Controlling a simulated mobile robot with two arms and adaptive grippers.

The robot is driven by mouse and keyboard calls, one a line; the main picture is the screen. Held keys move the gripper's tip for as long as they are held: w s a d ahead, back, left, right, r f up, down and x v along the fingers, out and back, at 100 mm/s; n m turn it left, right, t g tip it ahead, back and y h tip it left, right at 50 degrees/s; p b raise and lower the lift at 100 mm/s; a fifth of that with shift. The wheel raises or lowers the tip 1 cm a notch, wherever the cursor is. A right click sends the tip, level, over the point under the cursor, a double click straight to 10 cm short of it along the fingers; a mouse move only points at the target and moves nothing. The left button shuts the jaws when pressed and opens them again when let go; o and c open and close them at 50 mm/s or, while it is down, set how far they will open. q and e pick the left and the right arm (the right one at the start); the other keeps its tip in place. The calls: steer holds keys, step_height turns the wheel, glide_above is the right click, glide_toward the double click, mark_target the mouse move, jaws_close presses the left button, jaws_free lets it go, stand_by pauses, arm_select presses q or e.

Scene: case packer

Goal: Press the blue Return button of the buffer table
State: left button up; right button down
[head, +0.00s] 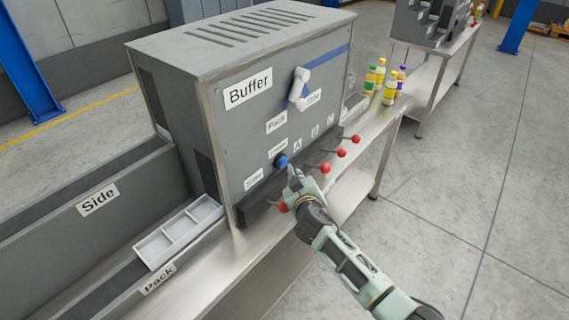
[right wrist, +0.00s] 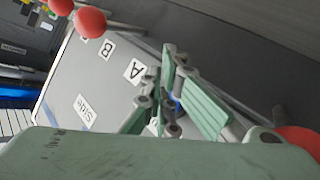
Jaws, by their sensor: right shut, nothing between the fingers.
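The blue button (head: 281,160) sits on the front panel of the grey box labelled Buffer (head: 247,88), under a small label that I cannot read clearly. My right gripper (head: 291,171) is shut and empty, with its fingertips at the lower right edge of the button. I cannot tell whether they touch it. In the right wrist view the green fingers (right wrist: 172,103) point at the panel, and a bit of blue (right wrist: 175,103) shows between the finger links. My left gripper is not in view.
Levers with red knobs (head: 326,168) stick out below the panel, close to my right gripper. A divided white tray (head: 180,232) lies at the left. Several bottles (head: 390,87) stand on the metal table at the right.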

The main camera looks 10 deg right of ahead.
stand_by(0.5)
steer(key=shift+w+a, duration=0.3)
steer(key=shift+w, duration=0.05)
